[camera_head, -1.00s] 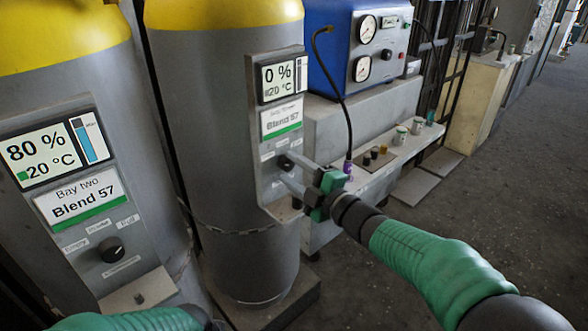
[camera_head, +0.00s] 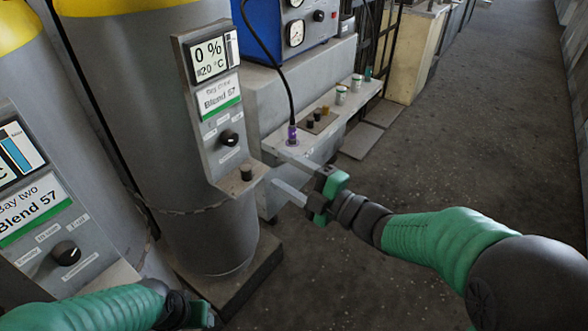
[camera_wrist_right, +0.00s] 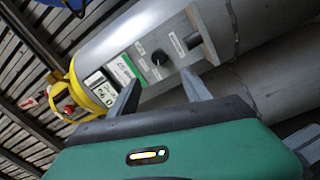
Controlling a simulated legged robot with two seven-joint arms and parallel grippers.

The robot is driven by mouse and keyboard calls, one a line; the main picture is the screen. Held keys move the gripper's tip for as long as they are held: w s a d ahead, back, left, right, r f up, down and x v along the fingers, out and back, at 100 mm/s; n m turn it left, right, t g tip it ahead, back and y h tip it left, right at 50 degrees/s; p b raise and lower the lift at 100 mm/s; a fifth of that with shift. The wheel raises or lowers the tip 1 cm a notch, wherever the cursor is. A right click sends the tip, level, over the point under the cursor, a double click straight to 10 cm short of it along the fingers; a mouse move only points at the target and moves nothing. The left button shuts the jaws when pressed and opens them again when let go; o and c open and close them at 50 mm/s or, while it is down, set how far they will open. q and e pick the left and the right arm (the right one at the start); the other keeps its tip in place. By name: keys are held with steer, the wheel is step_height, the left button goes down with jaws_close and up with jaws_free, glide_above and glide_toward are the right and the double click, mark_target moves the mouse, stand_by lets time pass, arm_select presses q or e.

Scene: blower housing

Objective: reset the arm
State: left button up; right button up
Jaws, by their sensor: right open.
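My right gripper (camera_head: 267,165) is open and empty, just right of the middle cylinder's control panel (camera_head: 205,120). The panel reads 0 % and 20 °C, with a Blend 57 label. Its black knob (camera_head: 229,138) is clear of the fingers in the head view. In the right wrist view, the two fingers (camera_wrist_right: 160,95) point toward the same panel, and the knob (camera_wrist_right: 158,57) shows beyond them. My left gripper (camera_head: 190,312) is partly visible at the bottom edge; its fingers cannot be made out.
The bay two cylinder with its own panel (camera_head: 50,225) and knob (camera_head: 66,253) stands at left. A blue gauge box (camera_head: 270,28) sits on a grey ledge behind. A black cable ends in a purple plug (camera_head: 292,134). The floor (camera_head: 470,140) at right is open.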

steer(key=shift+v, duration=1.25)
steer(key=shift+f, duration=0.15)
